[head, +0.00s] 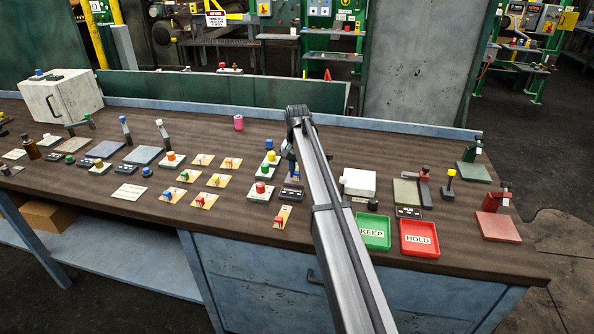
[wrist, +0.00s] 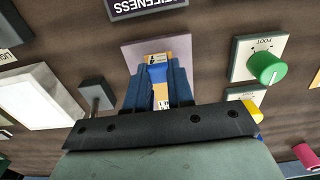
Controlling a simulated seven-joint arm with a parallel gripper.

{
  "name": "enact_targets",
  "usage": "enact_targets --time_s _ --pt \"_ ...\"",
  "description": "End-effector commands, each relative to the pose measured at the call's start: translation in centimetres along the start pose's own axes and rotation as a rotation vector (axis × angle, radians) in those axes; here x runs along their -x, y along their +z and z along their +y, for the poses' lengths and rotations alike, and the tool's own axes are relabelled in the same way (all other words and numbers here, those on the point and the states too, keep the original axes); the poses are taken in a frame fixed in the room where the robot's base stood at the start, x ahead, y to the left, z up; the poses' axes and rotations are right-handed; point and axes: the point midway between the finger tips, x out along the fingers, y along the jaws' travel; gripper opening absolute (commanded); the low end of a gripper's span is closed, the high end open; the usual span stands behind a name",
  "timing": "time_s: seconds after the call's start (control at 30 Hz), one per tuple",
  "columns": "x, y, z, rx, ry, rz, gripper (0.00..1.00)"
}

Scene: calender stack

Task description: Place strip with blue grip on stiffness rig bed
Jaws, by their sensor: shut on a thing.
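In the wrist view, my gripper (wrist: 157,76) is shut on the blue grip (wrist: 157,71) of a pale tan strip (wrist: 158,103). The strip lies lengthwise between the two blue fingers, with printed marks on both visible ends. Directly under it in this view is the flat greyish-pink stiffness rig bed (wrist: 184,47), beside a dark "stiffness" label (wrist: 147,5). I cannot tell whether the strip touches the bed or hangs just above it. In the head view my arm hides most of the gripper, the strip and the bed.
A green knob (wrist: 266,68) on a plate marked "foot" stands to the right. A white panel (wrist: 35,97) and a dark lever (wrist: 95,93) are left. In the head view, several other strips (head: 203,160) lie left of my arm; a green KEEP tray (head: 372,246) and red HOLD tray (head: 419,251) lie right.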

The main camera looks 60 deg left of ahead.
Motion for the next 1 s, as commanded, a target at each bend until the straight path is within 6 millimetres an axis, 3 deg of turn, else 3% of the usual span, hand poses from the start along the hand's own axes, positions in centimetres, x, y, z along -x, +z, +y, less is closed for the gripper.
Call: enact_targets --time_s 0.03,0.07,0.3,0.67,1.0 --pt "-0.2 0.0 0.0 0.000 0.000 0.000 0.00" --pt "-0.1 0.0 0.0 0.000 0.000 0.000 0.25" --pt "-0.1 0.0 0.0 0.000 0.000 0.000 0.48" --pt "0.6 0.0 0.0 0.000 0.000 0.000 0.48" --pt "6.1 -0.1 -0.1 0.000 -0.001 0.001 0.48"
